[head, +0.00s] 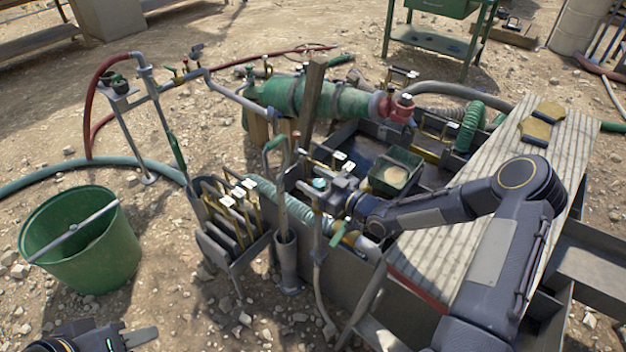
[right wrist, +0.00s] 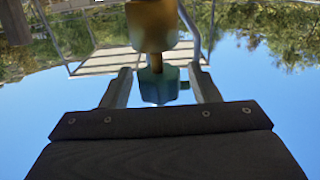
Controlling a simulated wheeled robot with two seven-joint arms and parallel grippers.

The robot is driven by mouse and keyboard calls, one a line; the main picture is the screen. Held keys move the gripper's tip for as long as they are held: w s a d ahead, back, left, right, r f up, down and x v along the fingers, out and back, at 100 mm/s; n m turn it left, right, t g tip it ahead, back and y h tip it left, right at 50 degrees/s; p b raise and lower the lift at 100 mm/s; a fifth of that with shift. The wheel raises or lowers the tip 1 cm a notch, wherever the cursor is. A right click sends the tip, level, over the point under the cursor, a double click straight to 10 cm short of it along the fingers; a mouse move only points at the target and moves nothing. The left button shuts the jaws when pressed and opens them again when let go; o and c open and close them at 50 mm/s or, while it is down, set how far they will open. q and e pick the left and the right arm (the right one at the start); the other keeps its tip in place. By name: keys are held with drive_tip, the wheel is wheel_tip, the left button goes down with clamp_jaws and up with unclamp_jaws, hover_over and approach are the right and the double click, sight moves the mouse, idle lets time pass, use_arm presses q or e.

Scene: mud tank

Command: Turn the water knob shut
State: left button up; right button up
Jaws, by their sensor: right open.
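The water knob (right wrist: 160,86) is a small teal-green knob below a brass valve body (right wrist: 152,25) in the right wrist view. It also shows as a small teal spot (head: 319,184) in the head view. My right gripper (right wrist: 160,74) is open, with one finger on each side of the knob and visible gaps between. In the head view my right gripper (head: 330,193) is at the pipework by the tank, partly hiding the valve. My left gripper (head: 125,341) is at the bottom left edge, partly cut off, away from the knob.
A green bucket (head: 88,250) stands at the left on stony ground. A rack of upright tools (head: 230,222) and a grey post tube (head: 286,262) stand left of the valve. A ribbed board (head: 480,195) lies across the tank on the right. Hoses run behind.

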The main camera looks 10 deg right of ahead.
drive_tip(key=shift+w+a, duration=0.2)
